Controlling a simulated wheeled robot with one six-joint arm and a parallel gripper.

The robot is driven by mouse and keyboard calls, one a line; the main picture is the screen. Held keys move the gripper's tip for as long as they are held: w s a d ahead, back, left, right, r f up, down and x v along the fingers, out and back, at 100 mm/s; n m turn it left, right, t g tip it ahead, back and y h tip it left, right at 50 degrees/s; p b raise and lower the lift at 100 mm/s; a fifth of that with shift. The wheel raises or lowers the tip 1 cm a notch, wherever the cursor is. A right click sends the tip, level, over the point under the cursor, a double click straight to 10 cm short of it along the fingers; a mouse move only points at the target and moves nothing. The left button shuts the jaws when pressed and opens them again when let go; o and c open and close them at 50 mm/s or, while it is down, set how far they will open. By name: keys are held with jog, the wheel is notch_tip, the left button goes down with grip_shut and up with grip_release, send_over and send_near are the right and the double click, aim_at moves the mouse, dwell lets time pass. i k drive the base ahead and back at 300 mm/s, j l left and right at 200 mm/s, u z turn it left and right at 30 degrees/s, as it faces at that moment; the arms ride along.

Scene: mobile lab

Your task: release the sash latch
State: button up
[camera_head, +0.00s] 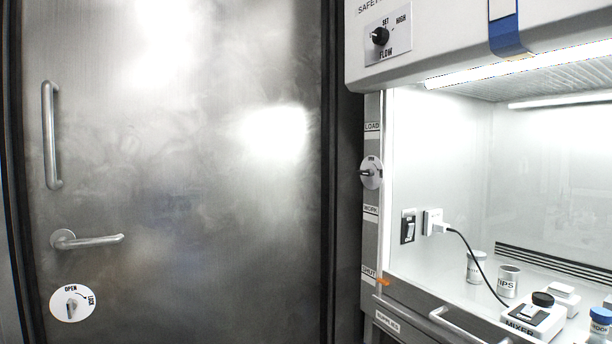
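A round white plate with a small dark lever (371,173) is mounted on the left post of the safety cabinet, between the LOAD and WORK labels. It looks like the sash latch, and its lever lies roughly level. Its markings are too small to read. The post (370,245) carries LOAD, WORK and SHUT labels from top to bottom. A small orange marker (384,281) sits beside SHUT. I cannot tell where the clear sash stands. My gripper is not in view.
A steel door (190,180) with a pull bar (51,135), lever handle (90,240) and OPEN/LOCK dial (73,303) fills the left. The cabinet has a FLOW knob (380,36) above. Inside are a plugged-in mixer (533,315), a TIPS pot (508,284) and other containers.

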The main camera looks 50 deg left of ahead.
aim_at(368, 172)
jog(key=u, duration=1.45)
